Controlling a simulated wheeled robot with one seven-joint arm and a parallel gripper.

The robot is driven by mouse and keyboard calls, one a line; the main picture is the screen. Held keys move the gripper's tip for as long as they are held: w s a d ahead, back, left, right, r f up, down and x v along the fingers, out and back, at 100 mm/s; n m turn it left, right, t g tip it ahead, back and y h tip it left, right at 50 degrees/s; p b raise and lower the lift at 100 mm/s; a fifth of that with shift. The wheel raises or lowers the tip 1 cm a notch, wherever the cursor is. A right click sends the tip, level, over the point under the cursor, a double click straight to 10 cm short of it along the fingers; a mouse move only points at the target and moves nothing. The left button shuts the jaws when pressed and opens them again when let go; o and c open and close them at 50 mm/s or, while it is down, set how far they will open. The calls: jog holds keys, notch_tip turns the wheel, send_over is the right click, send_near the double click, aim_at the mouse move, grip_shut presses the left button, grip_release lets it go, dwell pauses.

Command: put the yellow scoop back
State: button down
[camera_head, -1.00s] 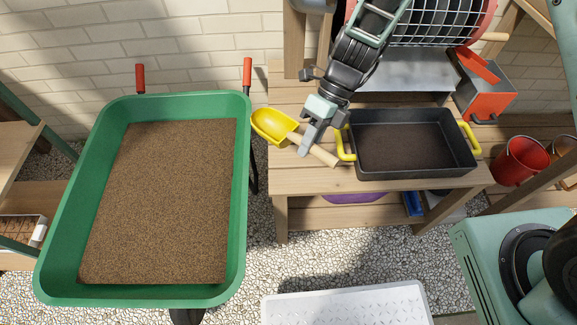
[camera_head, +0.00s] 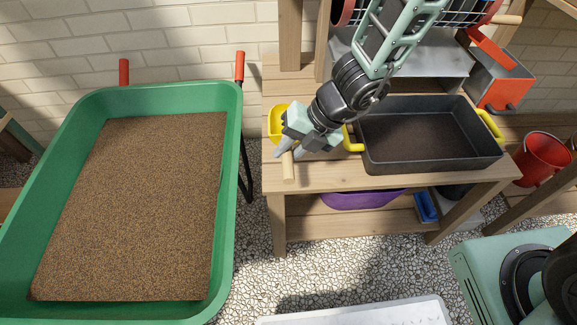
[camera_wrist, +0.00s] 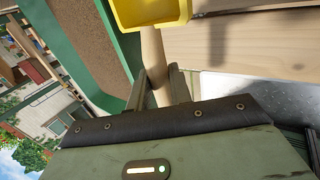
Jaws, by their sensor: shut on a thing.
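The yellow scoop (camera_head: 276,122) has a yellow bowl and a pale wooden handle (camera_head: 288,167). My gripper (camera_head: 288,149) is shut on the handle, over the left end of the wooden bench (camera_head: 350,181). The scoop bowl points to the back and is partly hidden behind my gripper. In the wrist view the yellow bowl (camera_wrist: 152,12) shows at the top, with the handle (camera_wrist: 153,60) running down between the fingers. I cannot tell whether the scoop touches the bench top.
A black tray (camera_head: 372,155) with yellow handles and dark soil stands on the bench, right of my gripper. A green wheelbarrow (camera_head: 231,140) full of brown gravel stands at the left. An orange and grey box (camera_head: 497,80) and a red bucket (camera_head: 541,158) are at the right.

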jog(key=shift+f+b, duration=1.1)
jog(key=shift+f, duration=1)
jog(key=shift+f, duration=0.2)
jog(key=c, duration=1.3)
grip_release()
jog(key=shift+r, duration=0.1)
jog(key=shift+o, duration=0.2)
jog(key=shift+r, duration=0.1)
